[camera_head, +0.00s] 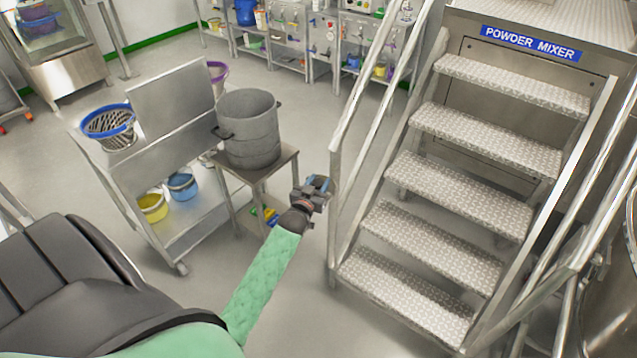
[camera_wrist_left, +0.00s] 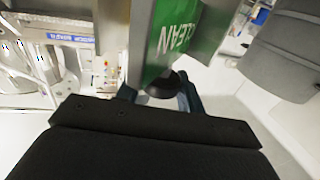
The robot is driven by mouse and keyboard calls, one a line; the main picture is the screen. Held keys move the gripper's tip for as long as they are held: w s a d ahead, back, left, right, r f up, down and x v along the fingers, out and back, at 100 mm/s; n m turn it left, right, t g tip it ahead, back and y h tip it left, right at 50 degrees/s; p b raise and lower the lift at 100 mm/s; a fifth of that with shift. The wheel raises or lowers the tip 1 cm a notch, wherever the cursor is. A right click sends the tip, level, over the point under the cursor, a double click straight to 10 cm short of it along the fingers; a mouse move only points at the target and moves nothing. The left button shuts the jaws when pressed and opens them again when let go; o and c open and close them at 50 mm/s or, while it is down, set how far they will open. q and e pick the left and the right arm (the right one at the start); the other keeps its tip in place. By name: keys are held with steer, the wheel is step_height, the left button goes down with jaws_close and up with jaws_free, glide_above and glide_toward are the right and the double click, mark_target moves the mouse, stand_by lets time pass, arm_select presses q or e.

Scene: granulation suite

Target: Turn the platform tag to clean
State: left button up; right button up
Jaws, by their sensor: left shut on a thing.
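The platform tag shows in the left wrist view as a green face (camera_wrist_left: 176,42) with white letters reading CLEAN, set between grey metal side pieces. A dark rounded piece (camera_wrist_left: 162,87) sits at its lower edge between my fingers. My left gripper (camera_head: 319,187) is at the left handrail of the steps, and in the left wrist view its blue-grey fingers (camera_wrist_left: 158,95) are shut on the tag, around that dark piece. In the head view the tag is too small or hidden behind the gripper to make out. My right gripper is not in view.
Metal steps (camera_head: 448,185) with handrails (camera_head: 345,150) rise to a unit labelled POWDER MIXER (camera_head: 531,43). A grey drum (camera_head: 249,128) stands on a small table left of my gripper. A steel cart (camera_head: 165,165) with baskets and buckets is farther left. Floor between is clear.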

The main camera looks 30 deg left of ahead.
arm_select(q)
steer(key=shift+r+n+g+y, duration=0.1)
steer(key=shift+n+g+y, duration=0.2)
steer(key=shift+n+y, duration=0.6)
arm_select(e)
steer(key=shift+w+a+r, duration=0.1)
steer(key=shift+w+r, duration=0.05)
arm_select(q)
steer(key=shift+y, duration=0.6)
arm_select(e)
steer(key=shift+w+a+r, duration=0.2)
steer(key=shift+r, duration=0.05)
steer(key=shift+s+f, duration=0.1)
arm_select(q)
steer(key=o, duration=1)
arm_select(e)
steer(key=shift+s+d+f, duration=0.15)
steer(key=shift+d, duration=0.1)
